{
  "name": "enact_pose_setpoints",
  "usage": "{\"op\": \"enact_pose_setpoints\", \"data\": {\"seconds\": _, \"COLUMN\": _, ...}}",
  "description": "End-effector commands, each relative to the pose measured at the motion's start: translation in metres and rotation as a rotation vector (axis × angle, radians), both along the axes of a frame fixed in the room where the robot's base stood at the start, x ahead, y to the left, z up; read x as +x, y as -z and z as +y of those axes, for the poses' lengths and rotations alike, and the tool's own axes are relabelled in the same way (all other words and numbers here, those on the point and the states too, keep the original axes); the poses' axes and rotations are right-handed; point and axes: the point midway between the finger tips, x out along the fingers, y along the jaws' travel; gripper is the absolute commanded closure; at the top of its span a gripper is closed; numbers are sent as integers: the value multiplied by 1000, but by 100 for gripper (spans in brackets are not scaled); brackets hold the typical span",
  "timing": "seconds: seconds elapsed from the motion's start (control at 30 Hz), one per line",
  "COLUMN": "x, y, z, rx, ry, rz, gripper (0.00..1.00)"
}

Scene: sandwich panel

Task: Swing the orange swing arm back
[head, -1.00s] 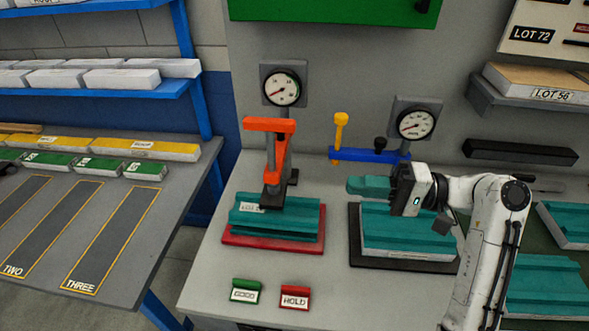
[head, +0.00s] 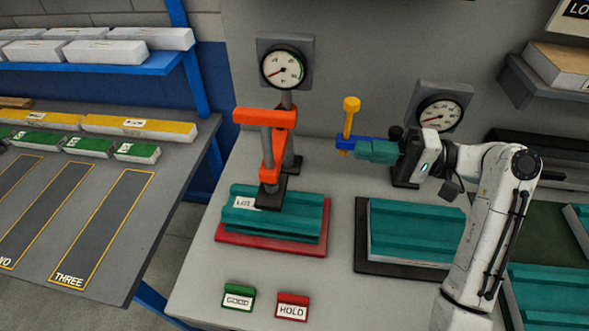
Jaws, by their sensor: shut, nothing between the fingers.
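The orange swing arm (head: 264,116) stands on a grey post at the left station. Its dark foot (head: 269,191) is over the teal panel (head: 290,215) on the red base, and seems to rest on it. My gripper (head: 360,151) is shut and empty, with its teal fingers pointing left. It is to the right of the orange arm, apart from it. Its fingertips overlap the blue swing arm (head: 343,141) with the yellow handle (head: 350,106) in the picture; I cannot tell whether they touch. Part of the blue arm is hidden behind my fingers.
A teal panel on a black base (head: 362,258) lies below my gripper. Gauges (head: 283,67) and (head: 440,115) stand behind both stations. A green GOOD block (head: 238,298) and a red HOLD block (head: 292,306) sit at the front. Bench between the stations is clear.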

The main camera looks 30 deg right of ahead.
Motion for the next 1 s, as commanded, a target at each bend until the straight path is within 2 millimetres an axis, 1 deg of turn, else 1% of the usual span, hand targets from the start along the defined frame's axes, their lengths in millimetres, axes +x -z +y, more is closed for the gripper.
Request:
{"op": "enact_pose_setpoints", "data": {"seconds": 0.03, "x": 0, "y": 7, "z": 0, "rx": -1, "ry": 1, "rz": -1, "gripper": 100}}
{"op": "enact_pose_setpoints", "data": {"seconds": 0.27, "x": 0, "y": 25, "z": 0, "rx": -1, "ry": 1, "rz": -1, "gripper": 100}}
{"op": "enact_pose_setpoints", "data": {"seconds": 0.43, "x": 0, "y": 43, "z": 0, "rx": -1, "ry": 1, "rz": -1, "gripper": 100}}
{"op": "enact_pose_setpoints", "data": {"seconds": 0.57, "x": 0, "y": 63, "z": 0, "rx": -1, "ry": 1, "rz": -1, "gripper": 100}}
{"op": "enact_pose_setpoints", "data": {"seconds": 0.6, "x": 0, "y": 70, "z": 0, "rx": -1, "ry": 1, "rz": -1, "gripper": 100}}
{"op": "enact_pose_setpoints", "data": {"seconds": 0.7, "x": 0, "y": 83, "z": 0, "rx": -1, "ry": 1, "rz": -1, "gripper": 100}}
{"op": "enact_pose_setpoints", "data": {"seconds": 0.83, "x": 0, "y": 92, "z": 0, "rx": -1, "ry": 1, "rz": -1, "gripper": 100}}
{"op": "enact_pose_setpoints", "data": {"seconds": 1.0, "x": 0, "y": 94, "z": 0, "rx": -1, "ry": 1, "rz": -1, "gripper": 100}}
